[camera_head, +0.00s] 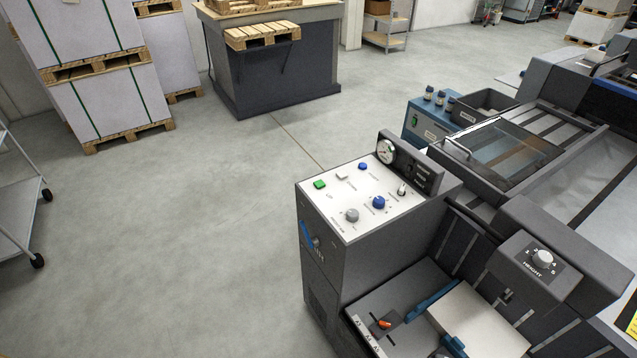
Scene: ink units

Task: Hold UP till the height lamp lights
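A grey machine console with a white sloped control panel (333,209) stands right of centre. On the panel are a green button (320,184), a white button (343,177), a blue button (363,166), a grey knob (352,215), a blue knob (379,202) and a small toggle (402,190). Their labels are too small to read, so I cannot tell which is UP. A dark upright panel (420,176) behind carries small lines of marking; no lit lamp shows there. A white dial marked HEIGHT (542,259) sits on a grey housing at right. My gripper is not in view.
A round gauge (386,151) stands at the panel's back. A feed tray with a pale stack (472,330) lies below right. A shelf cart (18,215) is at left. Stacked pallets (108,105) and a dark workbench (275,70) stand behind. Floor left of the console is clear.

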